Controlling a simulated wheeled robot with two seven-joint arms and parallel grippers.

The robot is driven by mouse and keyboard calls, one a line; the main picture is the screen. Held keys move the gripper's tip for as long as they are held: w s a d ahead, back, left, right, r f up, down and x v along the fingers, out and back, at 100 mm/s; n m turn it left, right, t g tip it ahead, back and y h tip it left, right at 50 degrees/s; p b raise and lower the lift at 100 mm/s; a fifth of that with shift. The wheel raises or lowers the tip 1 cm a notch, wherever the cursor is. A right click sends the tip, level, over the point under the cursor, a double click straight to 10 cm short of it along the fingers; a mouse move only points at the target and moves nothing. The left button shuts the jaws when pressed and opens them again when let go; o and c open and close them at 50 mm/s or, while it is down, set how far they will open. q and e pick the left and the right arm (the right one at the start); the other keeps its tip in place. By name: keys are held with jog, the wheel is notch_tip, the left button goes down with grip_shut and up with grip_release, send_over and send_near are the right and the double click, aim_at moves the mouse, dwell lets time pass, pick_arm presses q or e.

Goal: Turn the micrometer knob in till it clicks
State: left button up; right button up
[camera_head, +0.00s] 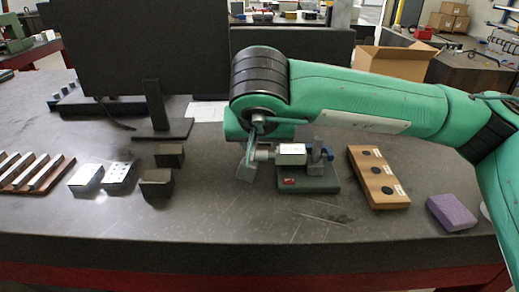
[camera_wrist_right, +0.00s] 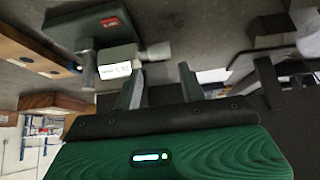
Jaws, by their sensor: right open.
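The micrometer sits in a dark green stand (camera_head: 318,184) with a red label, on the grey bench. Its body (camera_head: 291,153) is a light block with a white top and points left, ending in a pale knob (camera_head: 263,154). My right gripper (camera_head: 247,163) is at the knob's left end, pointing down. In the right wrist view the two fingers (camera_wrist_right: 163,88) are spread and empty, and the knob (camera_wrist_right: 156,53) shows just beyond their tips, not gripped. The stand (camera_wrist_right: 90,25) is upper left there. My left gripper is not in view.
A wooden block with black discs (camera_head: 378,177) and a purple block (camera_head: 451,212) lie right of the stand. Several metal blocks (camera_head: 118,176) and a rack of bars (camera_head: 35,172) are left. A monitor (camera_head: 145,50) stands behind. The bench front is clear.

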jog(key=v, duration=0.7)
jog(key=shift+r, duration=0.2)
